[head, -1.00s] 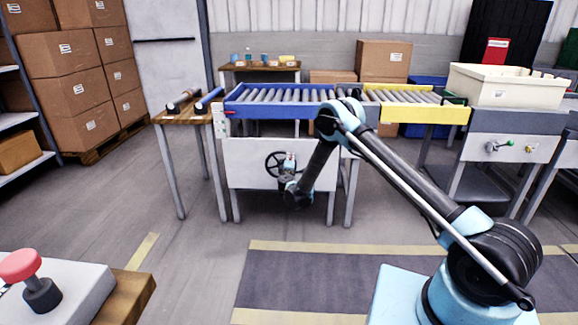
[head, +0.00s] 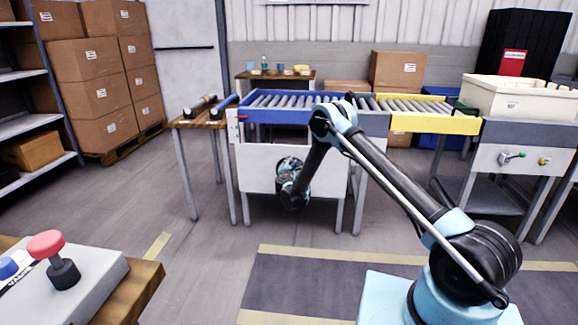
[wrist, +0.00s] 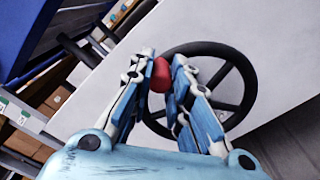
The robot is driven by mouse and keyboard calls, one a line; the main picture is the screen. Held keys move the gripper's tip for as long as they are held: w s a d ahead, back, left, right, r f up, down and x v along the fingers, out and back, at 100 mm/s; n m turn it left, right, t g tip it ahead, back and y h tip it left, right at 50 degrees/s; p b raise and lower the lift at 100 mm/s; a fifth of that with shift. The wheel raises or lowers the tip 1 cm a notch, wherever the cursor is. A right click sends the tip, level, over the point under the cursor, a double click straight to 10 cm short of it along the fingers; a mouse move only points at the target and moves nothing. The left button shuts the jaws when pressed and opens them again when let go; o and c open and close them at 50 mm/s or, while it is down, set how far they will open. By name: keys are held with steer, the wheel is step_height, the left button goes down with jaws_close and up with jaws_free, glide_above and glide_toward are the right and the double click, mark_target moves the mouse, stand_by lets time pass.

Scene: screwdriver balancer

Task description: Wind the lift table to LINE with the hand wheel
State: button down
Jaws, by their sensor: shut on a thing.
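The lift table has a blue-framed roller top (head: 285,118) and a white front panel (head: 262,152). The black spoked hand wheel (wrist: 251,85) is on that panel in the wrist view, with a red knob (wrist: 160,74) at its rim on the left. My gripper (wrist: 161,66) is shut on the red knob, with one finger on each side. In the head view my wrist covers the wheel and the fingers. A small red mark (head: 243,117) shows at the left end of the blue frame; its lettering is too small to read.
A yellow-framed roller section (head: 437,124) adjoins on the right, close to the blue top's height. A wooden side table (head: 196,121) stands at the left with rods on it. A grey bench (head: 520,131) carries a cream bin (head: 513,98).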

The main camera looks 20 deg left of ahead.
steer(key=shift+s+a+f+n, duration=0.1)
steer(key=shift+a+f+n, duration=0.05)
steer(key=shift+a+n, duration=0.2)
steer(key=c, duration=1.6)
jaws_free()
steer(key=shift+a+f, duration=0.1)
steer(key=shift+f, duration=0.15)
steer(key=shift+o, duration=0.6)
steer(key=shift+r, duration=0.15)
steer(key=shift+d, duration=0.2)
steer(key=v, duration=1.1)
steer(key=shift+s, duration=0.4)
